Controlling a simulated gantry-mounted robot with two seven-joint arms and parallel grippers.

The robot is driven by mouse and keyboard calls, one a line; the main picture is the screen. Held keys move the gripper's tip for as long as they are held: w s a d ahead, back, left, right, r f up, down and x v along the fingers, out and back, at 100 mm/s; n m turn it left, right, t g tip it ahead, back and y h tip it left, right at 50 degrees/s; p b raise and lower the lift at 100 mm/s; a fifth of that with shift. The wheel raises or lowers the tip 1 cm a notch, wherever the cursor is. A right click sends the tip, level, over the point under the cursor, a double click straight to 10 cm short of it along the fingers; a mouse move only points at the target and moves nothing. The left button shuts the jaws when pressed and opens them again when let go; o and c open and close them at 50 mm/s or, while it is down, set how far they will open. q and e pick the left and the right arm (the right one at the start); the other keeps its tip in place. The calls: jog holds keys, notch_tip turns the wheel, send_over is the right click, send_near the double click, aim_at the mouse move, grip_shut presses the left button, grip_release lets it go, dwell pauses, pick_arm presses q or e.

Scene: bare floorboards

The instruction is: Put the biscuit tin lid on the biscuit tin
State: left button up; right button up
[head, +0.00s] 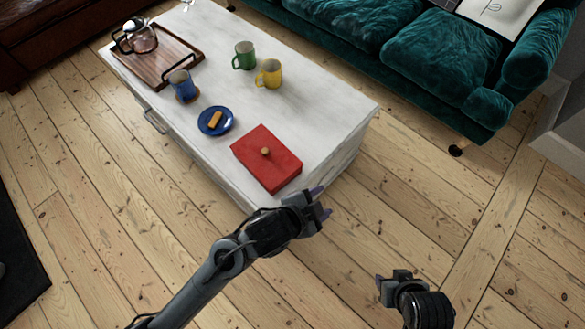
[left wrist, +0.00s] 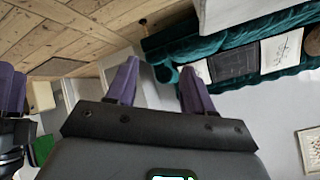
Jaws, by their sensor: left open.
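A red biscuit tin (head: 274,181) sits at the near right corner of the white table. Its flat red top, the biscuit tin lid (head: 262,142), carries a small round wooden knob and appears to lie on the tin. I cannot make out a seam, and no separate lid shows. My left gripper (head: 321,202) is open and empty, just off the near table edge, right of and nearer than the tin. Its spread purple fingers (left wrist: 158,82) show in the left wrist view, with nothing between them. My right gripper (head: 393,279) is over the floor at lower right; its finger gap is unclear.
On the white table (head: 335,108) are a blue plate (head: 227,126) with a biscuit, a blue mug (head: 181,82), a green mug (head: 245,54), a yellow mug (head: 271,74) and a wooden tray (head: 160,68) with a glass pot. A teal sofa (head: 430,55) stands behind.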

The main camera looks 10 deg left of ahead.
pick_arm(q)
jog(key=s+a+f+n+g+y, duration=0.2)
jog(key=s+a+n, duration=0.3)
jog(key=a, duration=0.6)
jog(key=s+a+f+n+g+y, duration=0.2)
jog(key=s+a+f+n, duration=0.3)
jog(key=s+a, duration=0.4)
jog(key=a+n+y, duration=0.1)
jog(key=a, duration=0.2)
jog(key=shift+s+f+g+y, duration=0.2)
jog(key=shift+g+y, duration=0.1)
jog(key=shift+y, duration=0.1)
jog(key=shift+r, duration=0.1)
notch_tip(320, 180, up, 59)
jog(key=p, duration=5.9)
jog(key=shift+r, duration=0.15)
